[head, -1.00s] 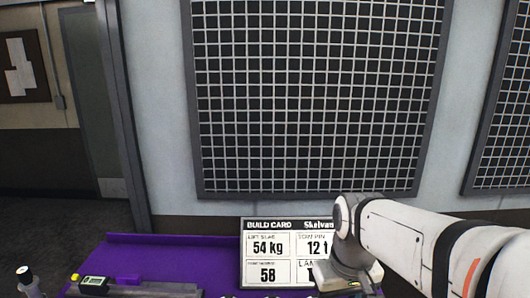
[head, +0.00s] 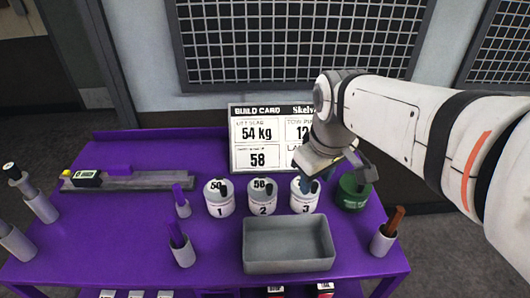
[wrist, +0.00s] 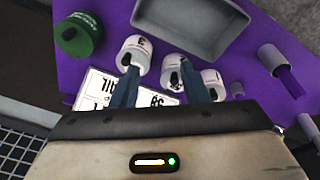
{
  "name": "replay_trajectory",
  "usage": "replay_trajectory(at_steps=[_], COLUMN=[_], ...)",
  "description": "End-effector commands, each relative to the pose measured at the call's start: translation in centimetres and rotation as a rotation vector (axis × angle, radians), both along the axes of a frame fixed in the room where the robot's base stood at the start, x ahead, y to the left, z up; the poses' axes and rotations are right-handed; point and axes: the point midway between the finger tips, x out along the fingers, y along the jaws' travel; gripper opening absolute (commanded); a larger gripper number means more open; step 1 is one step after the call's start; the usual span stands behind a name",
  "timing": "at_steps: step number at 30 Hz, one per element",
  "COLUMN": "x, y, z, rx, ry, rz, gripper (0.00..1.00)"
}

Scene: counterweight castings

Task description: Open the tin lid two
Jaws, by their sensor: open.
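Tin two (head: 262,205) is a white tin marked 2, upright on the purple table between tin one (head: 219,205) and tin three (head: 304,205). Its top is on, with a dark mark or tab that is too small to make out. It also shows in the wrist view (wrist: 173,75), between my fingertips in the picture. My gripper (wrist: 159,68) is open and empty, with blue fingers. In the head view it hangs above and behind tin three, partly covering that tin's top. I see no contact with any tin.
A green tin (head: 352,200) stands right of tin three. A grey tray (head: 290,268) sits in front of the tins. The build card (head: 255,160) stands close behind them. Cups with purple (head: 184,256) and brown (head: 382,243) handles flank the tray. The table's left middle is clear.

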Motion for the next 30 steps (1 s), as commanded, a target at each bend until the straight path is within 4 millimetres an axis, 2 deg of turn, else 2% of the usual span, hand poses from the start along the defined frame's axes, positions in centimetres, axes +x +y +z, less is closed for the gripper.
replay_trajectory(at_steps=[1,9,13,18,23,30], x=[1.6,8.6,10.9,12.4,12.6,12.5], y=[0.8,5.2,7.0,8.3,8.5,8.5], z=[-1.8,-5.5,-7.1,-8.0,-9.0,-12.8], rx=[-0.017,-0.092,-0.108,-0.116,-0.117,-0.116], ry=[0.022,0.119,0.15,0.172,0.176,0.177], rz=[0.102,0.661,0.866,1.011,1.038,1.035], gripper=[0.41,0.41,0.41,0.41,0.41,0.41])
